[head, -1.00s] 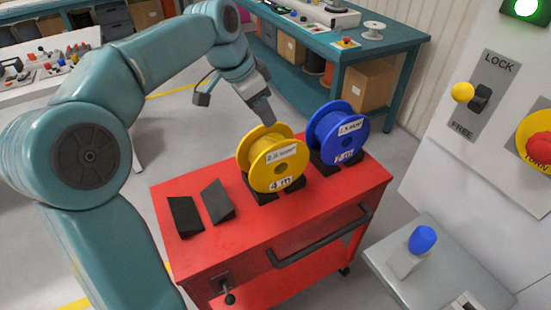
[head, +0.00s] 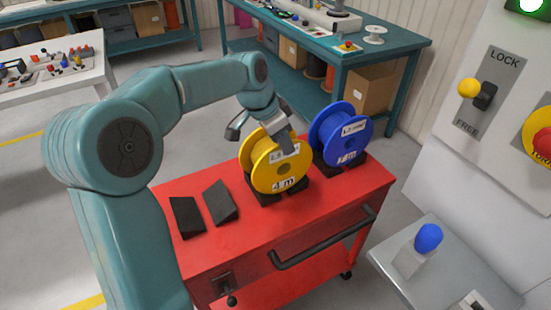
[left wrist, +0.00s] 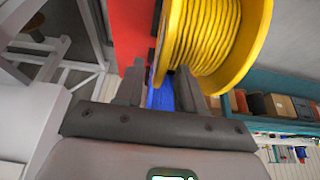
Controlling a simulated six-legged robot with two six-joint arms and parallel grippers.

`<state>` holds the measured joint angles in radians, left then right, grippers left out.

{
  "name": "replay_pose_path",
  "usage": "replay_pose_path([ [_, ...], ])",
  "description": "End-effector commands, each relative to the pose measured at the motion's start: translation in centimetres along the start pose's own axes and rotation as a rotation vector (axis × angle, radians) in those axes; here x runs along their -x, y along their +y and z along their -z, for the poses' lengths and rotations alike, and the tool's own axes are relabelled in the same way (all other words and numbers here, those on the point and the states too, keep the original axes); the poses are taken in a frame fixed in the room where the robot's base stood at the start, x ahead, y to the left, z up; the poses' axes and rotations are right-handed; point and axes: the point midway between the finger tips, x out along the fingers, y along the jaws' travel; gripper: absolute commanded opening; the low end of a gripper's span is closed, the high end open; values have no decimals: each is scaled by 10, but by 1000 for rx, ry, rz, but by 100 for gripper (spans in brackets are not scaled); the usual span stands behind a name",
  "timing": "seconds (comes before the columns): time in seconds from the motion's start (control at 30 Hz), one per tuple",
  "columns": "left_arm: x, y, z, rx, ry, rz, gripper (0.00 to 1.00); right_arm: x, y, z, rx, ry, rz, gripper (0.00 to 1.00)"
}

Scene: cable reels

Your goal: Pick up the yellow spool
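The yellow spool (head: 259,168) stands upright in a dark cradle on a red cart, its labelled flange facing me. My left gripper (head: 283,144) is at the top of this spool, with one finger in front of the labelled flange. In the left wrist view, the yellow spool (left wrist: 212,40) fills the upper middle, with yellow cable between its flanges. The left gripper (left wrist: 158,84) is open there, its fingers apart, with the near flange rim roughly between them. Contact cannot be told. My right gripper is not in view.
A blue spool (head: 338,137) stands close on the right of the yellow one. Two dark wedges (head: 203,211) lie on the left of the red cart (head: 240,236). A grey side table (head: 446,264) with a blue-topped object and a control panel (head: 480,150) are at right.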

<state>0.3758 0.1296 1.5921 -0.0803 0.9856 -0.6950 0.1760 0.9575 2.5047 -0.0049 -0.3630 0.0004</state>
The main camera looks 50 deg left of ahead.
Motion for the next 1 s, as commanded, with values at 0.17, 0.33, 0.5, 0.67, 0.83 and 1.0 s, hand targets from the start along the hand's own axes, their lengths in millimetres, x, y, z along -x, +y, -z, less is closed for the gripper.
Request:
replay_pose_path([
  [0.17, 0, 0, 0, 0, 0, 0, 0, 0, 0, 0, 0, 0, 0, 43],
  [0.33, 0, 0, 0, 0, 1, 0, 0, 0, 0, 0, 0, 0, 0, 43],
  [0.5, 0, 0, 0, 0, 1, 0, 0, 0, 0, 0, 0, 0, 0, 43],
  [0.67, 0, 0, 0, 0, 1, 0, 0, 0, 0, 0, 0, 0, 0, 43],
  [0.83, 0, 0, 0, 0, 2, -1, 0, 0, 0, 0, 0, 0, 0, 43],
  [1.0, 0, 0, 1, 0, 2, -1, 0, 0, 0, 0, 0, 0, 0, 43],
])
